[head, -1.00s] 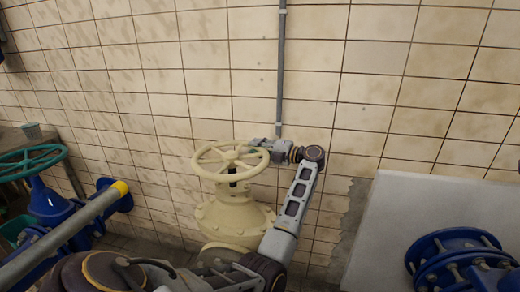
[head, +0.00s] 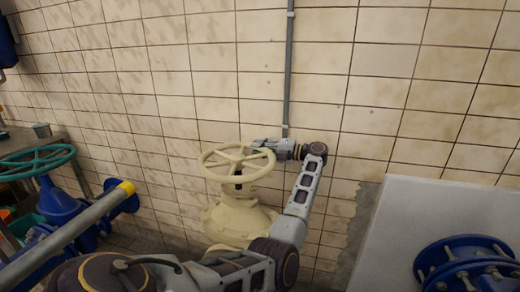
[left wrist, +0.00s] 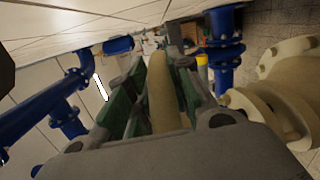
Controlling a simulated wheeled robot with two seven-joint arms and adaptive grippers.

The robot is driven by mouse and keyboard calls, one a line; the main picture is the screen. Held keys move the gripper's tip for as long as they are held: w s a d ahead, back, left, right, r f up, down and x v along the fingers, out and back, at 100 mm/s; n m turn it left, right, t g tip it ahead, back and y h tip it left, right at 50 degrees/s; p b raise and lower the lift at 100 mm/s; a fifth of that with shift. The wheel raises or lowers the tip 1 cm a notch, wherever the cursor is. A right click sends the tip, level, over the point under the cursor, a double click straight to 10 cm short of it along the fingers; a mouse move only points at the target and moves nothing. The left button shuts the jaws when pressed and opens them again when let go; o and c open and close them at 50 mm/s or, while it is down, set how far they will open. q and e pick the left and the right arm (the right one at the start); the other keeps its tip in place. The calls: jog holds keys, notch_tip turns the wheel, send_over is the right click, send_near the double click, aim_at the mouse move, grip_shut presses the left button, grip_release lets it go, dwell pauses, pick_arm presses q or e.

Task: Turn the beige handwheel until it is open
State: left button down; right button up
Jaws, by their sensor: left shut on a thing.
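The beige handwheel (head: 236,161) sits level on top of a beige valve body (head: 238,218) near the tiled wall. My left gripper (head: 262,147) reaches the far right part of the rim and is shut on it. In the left wrist view the beige rim (left wrist: 164,95) runs between the fingers of my left gripper (left wrist: 158,78), and the valve body (left wrist: 275,95) shows at the right. The part of the rim inside the fingers is hidden in the head view. My right gripper is not in view.
A grey conduit (head: 289,70) runs down the wall behind the wheel. At the left are a green handwheel (head: 35,162), blue pipework (head: 58,203) and a grey bar with a yellow end (head: 82,222). A pale block (head: 430,215) and blue flange (head: 455,262) are at the right.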

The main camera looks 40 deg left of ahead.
pick_arm(q)
jog(key=shift+f, duration=0.1)
jog(key=c, duration=1.2)
grip_release()
jog(key=shift+s, duration=0.1)
jog(key=shift+c, duration=0.2)
jog(key=v, duration=1.2)
